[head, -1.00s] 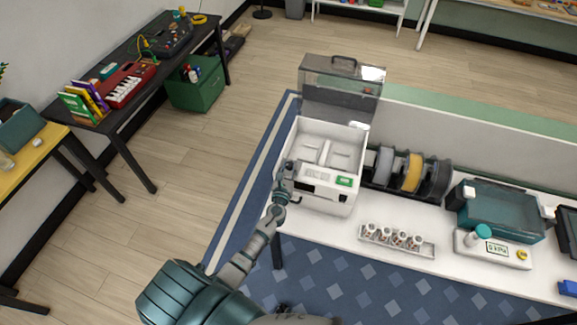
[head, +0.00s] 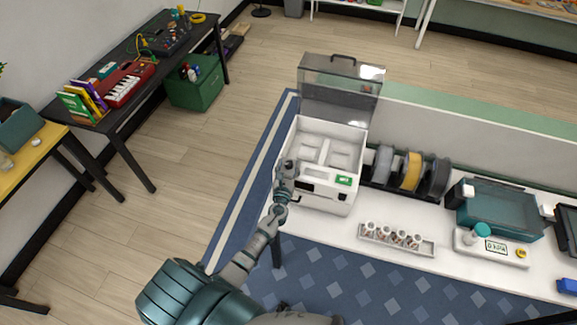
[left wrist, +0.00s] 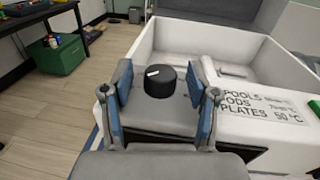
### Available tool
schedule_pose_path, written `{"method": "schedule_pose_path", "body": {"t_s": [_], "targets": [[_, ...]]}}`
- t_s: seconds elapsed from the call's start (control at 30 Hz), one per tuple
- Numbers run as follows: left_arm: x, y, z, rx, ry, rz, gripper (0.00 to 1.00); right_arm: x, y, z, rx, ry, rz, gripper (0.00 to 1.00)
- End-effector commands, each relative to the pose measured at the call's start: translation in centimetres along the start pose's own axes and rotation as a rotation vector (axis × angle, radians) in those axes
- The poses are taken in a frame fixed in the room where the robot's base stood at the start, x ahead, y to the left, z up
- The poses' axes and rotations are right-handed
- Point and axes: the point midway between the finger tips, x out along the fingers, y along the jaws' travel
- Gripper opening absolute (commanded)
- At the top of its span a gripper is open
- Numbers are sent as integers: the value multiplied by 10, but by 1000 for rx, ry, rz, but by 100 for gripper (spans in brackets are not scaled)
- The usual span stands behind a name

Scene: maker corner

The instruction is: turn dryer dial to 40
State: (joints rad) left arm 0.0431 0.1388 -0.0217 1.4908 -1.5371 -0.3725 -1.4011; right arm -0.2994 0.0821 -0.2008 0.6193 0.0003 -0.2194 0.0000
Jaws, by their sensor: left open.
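The white dryer (head: 342,203) stands at the left end of the white bench with its clear lid (head: 341,85) raised. Its front has a small green display (head: 344,181). In the left wrist view the black round dial (left wrist: 160,82) sits on a grey panel, with a short white mark on its top. A printed label (left wrist: 262,107) beside it lists spools, pods and plates with temperatures; plates reads 50 °C. My left gripper (head: 287,167) is at the dryer's front left corner. Its blue-padded fingers (left wrist: 163,98) are open, one either side of the dial, with gaps showing. In the head view the gripper hides the dial.
Filament spools (head: 412,170) stand right of the dryer. A rack of small jars (head: 396,239) lies in front of them, and a teal-lidded case (head: 500,208) and a device with a display (head: 492,247) are farther right. Floor left of the bench is clear.

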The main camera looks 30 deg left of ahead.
Motion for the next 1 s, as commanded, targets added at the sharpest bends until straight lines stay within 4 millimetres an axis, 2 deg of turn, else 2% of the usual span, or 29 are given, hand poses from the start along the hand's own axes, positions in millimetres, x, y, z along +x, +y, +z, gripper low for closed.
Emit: {"method": "schedule_pose_path", "body": {"t_s": [0.17, 0.4, 0.6, 0.77, 1.0], "targets": [[-17, 0, -2, 0, 2, -1, 59, 0, 1, 0, 0, 0, 1, 0], [-71, 0, -3, 0, 4, -1, 59, 0, -1, 0, 1, 0, -1, 0], [-105, 0, -3, 1, 3, 0, 59, 0, -1, 0, 1, 0, -1, 0], [-117, 0, -2, -1, 2, 0, 59, 0, -1, 0, 1, 0, -2, 0], [-118, 0, -2, -1, 1, 0, 59, 0, -2, 0, 1, 0, -2, 0]]}}
